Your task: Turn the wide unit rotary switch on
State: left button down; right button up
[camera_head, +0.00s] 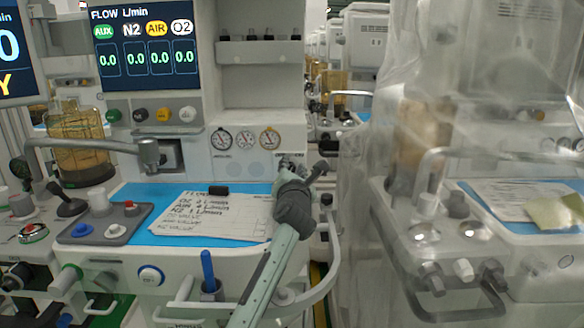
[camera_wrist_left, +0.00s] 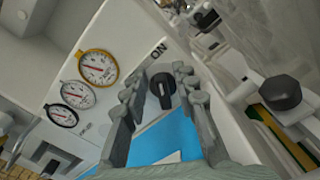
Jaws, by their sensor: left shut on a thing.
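The rotary switch (camera_wrist_left: 162,88) is a black knob on the white front panel, with the word ON printed just above it in the left wrist view. A pale mark runs along its face. My left gripper (camera_wrist_left: 157,77) has one finger on each side of the knob and is shut on it. In the head view my left gripper (camera_head: 302,165) reaches up to the right edge of the wide unit (camera_head: 255,90), under the gauges. The gripper hides the knob there. My right gripper is in neither view.
Three round gauges (camera_head: 245,139) sit beside the switch. A clipboard with a written sheet (camera_head: 210,217) lies on the blue worktop (camera_head: 140,190) below. A curved rail (camera_head: 325,275) borders the unit's right front. A plastic-covered cart (camera_head: 460,150) stands to the right.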

pick_arm(q)
jog(key=shift+d+f+m, duration=0.1)
jog(key=shift+m, duration=0.3)
jog(key=c, duration=2)
grip_release()
jog(key=shift+s, duration=0.1)
jog(key=o, duration=0.4)
jog(key=shift+o, duration=0.2)
jog(key=s, duration=0.6)
jog(key=shift+s, duration=0.75)
